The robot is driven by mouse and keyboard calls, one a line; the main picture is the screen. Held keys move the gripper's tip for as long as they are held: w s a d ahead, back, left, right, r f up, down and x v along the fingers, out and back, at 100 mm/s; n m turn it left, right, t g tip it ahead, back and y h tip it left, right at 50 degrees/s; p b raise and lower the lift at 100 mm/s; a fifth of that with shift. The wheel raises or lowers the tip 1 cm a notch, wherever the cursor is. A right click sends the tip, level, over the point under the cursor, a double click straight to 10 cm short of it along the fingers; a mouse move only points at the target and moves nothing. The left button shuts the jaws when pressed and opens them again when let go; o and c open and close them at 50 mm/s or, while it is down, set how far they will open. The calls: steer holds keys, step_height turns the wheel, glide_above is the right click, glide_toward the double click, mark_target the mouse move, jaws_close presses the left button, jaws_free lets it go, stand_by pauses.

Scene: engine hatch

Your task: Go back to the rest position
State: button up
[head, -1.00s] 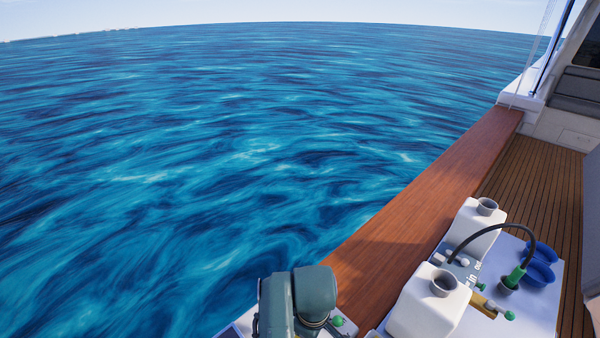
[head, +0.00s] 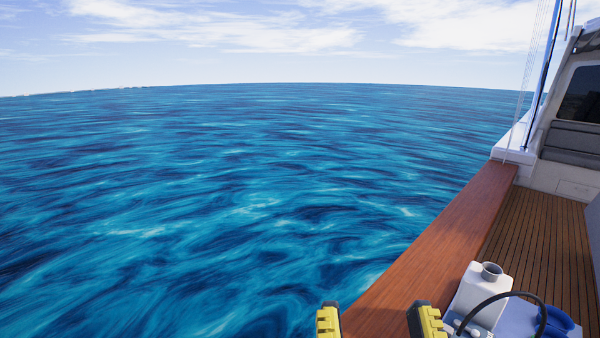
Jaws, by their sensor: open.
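My gripper (head: 377,320) shows at the bottom edge of the head view. Its two yellow-and-black fingers stand well apart with nothing between them. The fingers lie in front of the wooden rail and the water at its edge. The rest of my arm is below the picture.
The wooden rail (head: 440,247) runs from the bottom middle to the upper right. To its right, a white container (head: 482,297) with a grey neck, a black hose (head: 505,295) and a blue bowl (head: 553,322) stand near the slatted deck (head: 543,232). Open water lies left.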

step_height(320, 180, up, 20)
steer(key=p, duration=1.6)
steer(key=shift+f, duration=0.25)
